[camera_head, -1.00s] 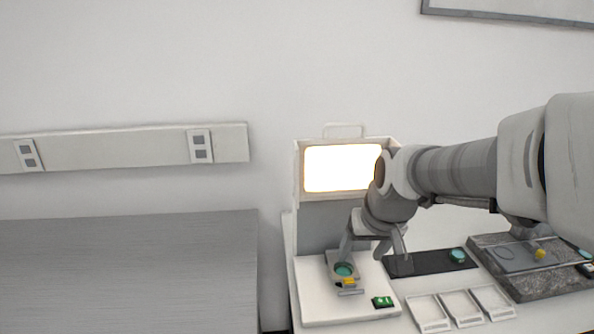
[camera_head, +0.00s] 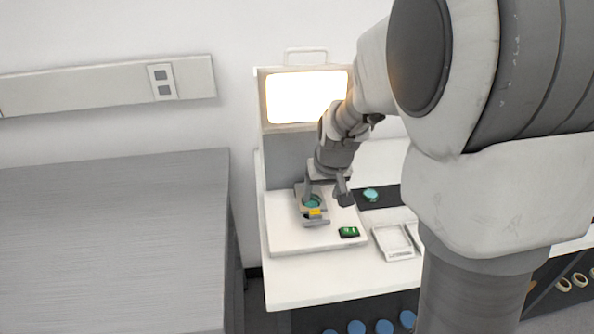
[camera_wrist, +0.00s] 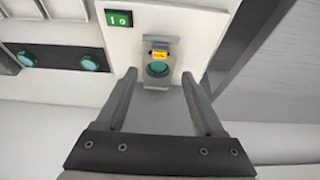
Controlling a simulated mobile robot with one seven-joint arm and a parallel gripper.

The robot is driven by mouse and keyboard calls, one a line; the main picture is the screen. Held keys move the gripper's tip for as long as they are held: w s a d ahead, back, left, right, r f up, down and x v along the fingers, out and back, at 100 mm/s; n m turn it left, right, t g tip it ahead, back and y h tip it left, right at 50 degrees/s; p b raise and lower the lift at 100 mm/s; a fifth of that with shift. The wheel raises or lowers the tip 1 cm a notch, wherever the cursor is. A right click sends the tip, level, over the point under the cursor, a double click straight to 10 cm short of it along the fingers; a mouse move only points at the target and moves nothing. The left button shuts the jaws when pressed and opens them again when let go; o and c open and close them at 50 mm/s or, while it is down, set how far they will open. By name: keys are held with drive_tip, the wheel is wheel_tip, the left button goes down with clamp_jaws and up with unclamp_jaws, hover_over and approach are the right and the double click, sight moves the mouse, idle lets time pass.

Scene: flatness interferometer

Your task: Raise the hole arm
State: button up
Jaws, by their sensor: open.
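The hole arm appears to be the grey plate (camera_head: 315,220) with a yellow label on the interferometer's white base. I cannot tell its exact extent. A teal round disc (camera_head: 313,202) shows in its opening. In the wrist view the plate (camera_wrist: 158,85) with its teal disc (camera_wrist: 158,69) is ahead, between my fingers. My gripper (camera_head: 326,190) is open and empty above the plate. In the wrist view my gripper (camera_wrist: 158,80) has a finger on each side of the plate. I cannot tell whether either finger touches it.
A bright lit screen (camera_head: 307,97) stands behind the base. A green switch (camera_head: 349,232) is at the base's front right. A dark strip with a teal disc (camera_head: 370,194) and a white tray (camera_head: 393,243) lie to the right. A bare grey table (camera_head: 110,240) is at left.

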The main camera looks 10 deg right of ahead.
sight(316, 214)
drive_tip(key=b+x, duration=0.1)
drive_tip(key=x, duration=1)
drive_tip(key=shift+w+b, duration=0.1)
drive_tip(key=shift+b, duration=0.2)
clamp_jaws()
idle(0.9)
